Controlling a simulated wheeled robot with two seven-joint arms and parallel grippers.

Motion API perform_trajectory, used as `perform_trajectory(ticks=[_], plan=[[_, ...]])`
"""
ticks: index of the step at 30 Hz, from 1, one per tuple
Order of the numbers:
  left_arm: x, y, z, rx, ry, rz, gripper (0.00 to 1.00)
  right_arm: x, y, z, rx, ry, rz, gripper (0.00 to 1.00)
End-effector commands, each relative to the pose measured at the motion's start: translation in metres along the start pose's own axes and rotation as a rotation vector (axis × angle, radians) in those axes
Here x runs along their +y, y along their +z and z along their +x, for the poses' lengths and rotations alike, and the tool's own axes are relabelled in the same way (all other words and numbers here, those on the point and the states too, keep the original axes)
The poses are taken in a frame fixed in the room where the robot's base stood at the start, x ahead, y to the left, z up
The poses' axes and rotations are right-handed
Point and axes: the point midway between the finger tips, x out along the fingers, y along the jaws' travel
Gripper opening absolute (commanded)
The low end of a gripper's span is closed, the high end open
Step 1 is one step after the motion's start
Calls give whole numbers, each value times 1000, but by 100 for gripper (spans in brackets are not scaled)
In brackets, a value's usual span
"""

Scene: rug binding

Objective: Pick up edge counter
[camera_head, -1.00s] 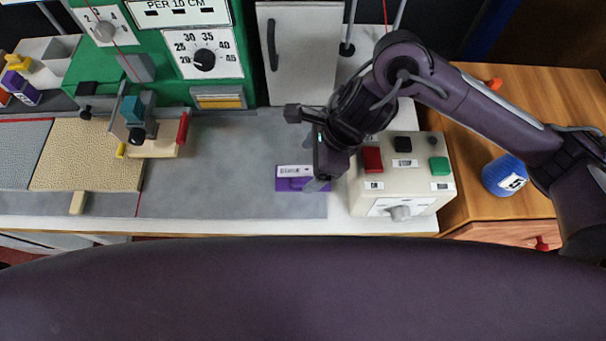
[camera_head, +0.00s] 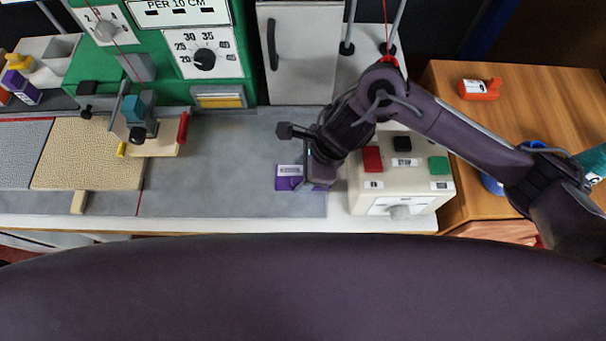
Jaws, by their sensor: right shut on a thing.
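A small purple device with a white label, apparently the edge counter (camera_head: 287,183), lies on the grey worktop near its front right part. My right gripper (camera_head: 314,184) is at its right end and is shut on it, covering that end. The counter still appears to rest at the worktop. My left gripper is not in view.
A beige control box (camera_head: 440,200) with red, black and green buttons stands just right of the gripper. A green machine (camera_head: 110,65) with dials is at the back left, beside tan rug material (camera_head: 85,160). An orange object (camera_head: 480,89) lies on the wooden cabinet. The grey worktop (camera_head: 230,160) is clear left of the counter.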

Motion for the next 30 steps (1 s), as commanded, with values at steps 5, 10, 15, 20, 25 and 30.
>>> perform_trajectory(ticks=[5, 10, 15, 20, 25, 30], plan=[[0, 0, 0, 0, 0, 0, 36, 0, 0, 0, -1, -1, 0, 30], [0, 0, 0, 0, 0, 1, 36, 0, 1, -2, -1, -1, 0, 30], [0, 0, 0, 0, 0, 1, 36, -1, 6, -12, -2, -3, -2, 30], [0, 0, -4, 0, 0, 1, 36, -2, 16, -39, -1, -8, -6, 30], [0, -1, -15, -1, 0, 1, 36, -3, 34, -82, 0, -11, -8, 30], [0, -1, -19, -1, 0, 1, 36, -2, 50, -122, 0, -9, -6, 30]])
